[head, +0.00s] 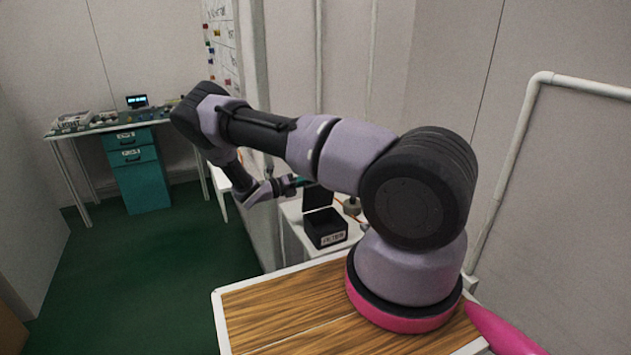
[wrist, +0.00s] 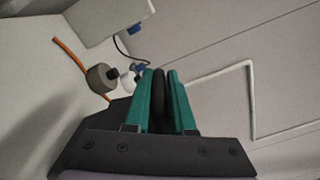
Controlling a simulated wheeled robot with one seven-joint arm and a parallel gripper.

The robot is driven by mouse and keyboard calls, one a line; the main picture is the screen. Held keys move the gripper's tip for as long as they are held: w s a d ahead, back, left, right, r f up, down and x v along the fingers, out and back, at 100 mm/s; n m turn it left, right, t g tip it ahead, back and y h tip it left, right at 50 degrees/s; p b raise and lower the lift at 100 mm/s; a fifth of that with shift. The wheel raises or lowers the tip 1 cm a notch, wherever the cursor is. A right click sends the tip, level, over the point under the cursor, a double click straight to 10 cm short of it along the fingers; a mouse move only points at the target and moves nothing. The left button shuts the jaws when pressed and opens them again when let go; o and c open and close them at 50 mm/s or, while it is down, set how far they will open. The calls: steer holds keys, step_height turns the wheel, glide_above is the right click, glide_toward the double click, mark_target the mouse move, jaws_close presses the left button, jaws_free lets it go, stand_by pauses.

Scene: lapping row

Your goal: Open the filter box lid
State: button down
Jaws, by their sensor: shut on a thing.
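The filter box (head: 326,232) is a small black box with a white label on its front, on a white surface beyond my wooden-topped base. Its dark lid (head: 318,198) stands raised, roughly upright, at the back of the box, and the box looks open. My gripper (head: 302,182) is at the lid's upper edge. In the wrist view my gripper's teal fingers (wrist: 161,92) are closed on a dark, rounded piece, which looks like part of the lid. The box's inside is too dark to make out.
A grey cylindrical part (head: 351,206) with an orange cord stands just right behind the box; the grey part (wrist: 101,78) also shows in the wrist view. A wall is close behind. A workbench (head: 110,124) with teal drawers stands far left, across open green floor.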

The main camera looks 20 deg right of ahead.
steer(key=shift+f, duration=0.3)
steer(key=c, duration=0.9)
jaws_free()
steer(key=shift+o, duration=0.5)
steer(key=shift+w+r, duration=0.1)
steer(key=a, duration=1.1)
steer(key=shift+s, duration=0.2)
